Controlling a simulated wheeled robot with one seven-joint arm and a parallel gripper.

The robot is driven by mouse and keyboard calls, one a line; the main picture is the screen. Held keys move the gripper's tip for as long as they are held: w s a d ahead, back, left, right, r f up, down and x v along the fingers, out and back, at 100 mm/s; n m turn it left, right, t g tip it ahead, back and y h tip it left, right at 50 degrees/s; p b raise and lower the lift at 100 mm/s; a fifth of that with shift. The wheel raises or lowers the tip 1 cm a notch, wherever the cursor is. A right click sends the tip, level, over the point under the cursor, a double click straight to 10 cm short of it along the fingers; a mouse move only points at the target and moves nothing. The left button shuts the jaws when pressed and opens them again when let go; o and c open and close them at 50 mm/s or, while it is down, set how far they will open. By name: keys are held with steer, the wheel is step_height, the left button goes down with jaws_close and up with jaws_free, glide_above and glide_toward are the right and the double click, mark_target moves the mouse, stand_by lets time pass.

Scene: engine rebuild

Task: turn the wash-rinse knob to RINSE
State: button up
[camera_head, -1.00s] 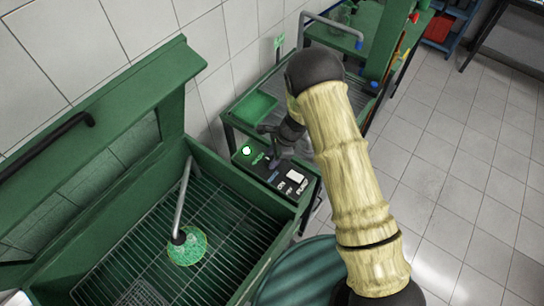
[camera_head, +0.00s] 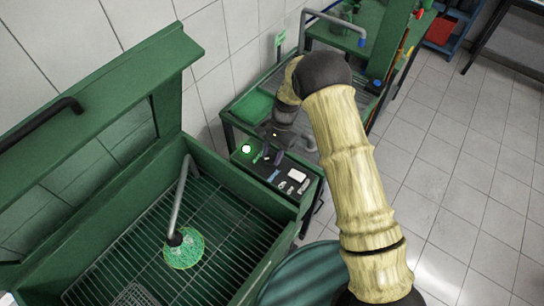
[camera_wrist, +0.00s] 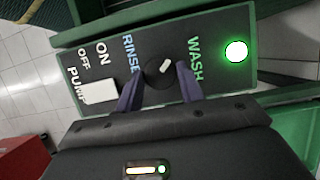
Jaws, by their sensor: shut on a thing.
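The black round wash-rinse knob (camera_wrist: 156,78) is on a dark control panel in the wrist view, between the blue RINSE label (camera_wrist: 131,54) on the left and the green WASH label (camera_wrist: 196,59) on the right. Its white mark slants toward the upper right, on the WASH side. My gripper (camera_wrist: 159,88) has its two purple-grey fingers on either side of the knob and is shut on it. In the head view my gripper (camera_head: 277,155) is over the panel (camera_head: 262,170), and the knob is hidden there.
A lit green lamp (camera_wrist: 237,51) is right of WASH. A white PUMP switch (camera_wrist: 99,92) with ON and OFF labels is to the left. In the head view, the open green wash tank (camera_head: 240,190) stands beside the panel, and a green barrel (camera_head: 300,275) is in front.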

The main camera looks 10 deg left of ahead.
steer(key=n+b, duration=0.1)
steer(key=n, duration=0.1)
steer(key=n+h+b, duration=0.1)
steer(key=n, duration=0.1)
steer(key=n+h+b, duration=0.1)
steer(key=n, duration=0.1)
steer(key=shift+w+a, duration=0.15)
steer(key=shift+a, duration=0.15)
steer(key=n+h+b, duration=0.1)
steer(key=n, duration=0.2)
steer(key=n+t+h+b, duration=0.1)
steer(key=n, duration=0.3)
steer(key=shift+a+r+h, duration=0.1)
steer(key=shift+a+h, duration=0.1)
steer(key=shift+h, duration=0.2)
steer(key=o, duration=1)
steer(key=shift+s, duration=0.2)
steer(key=b+v, duration=0.2)
steer(key=v, duration=1.5)
steer(key=shift+w+a+r+b, duration=0.1)
steer(key=shift+w+b, duration=0.05)
steer(key=shift+b, duration=0.2)
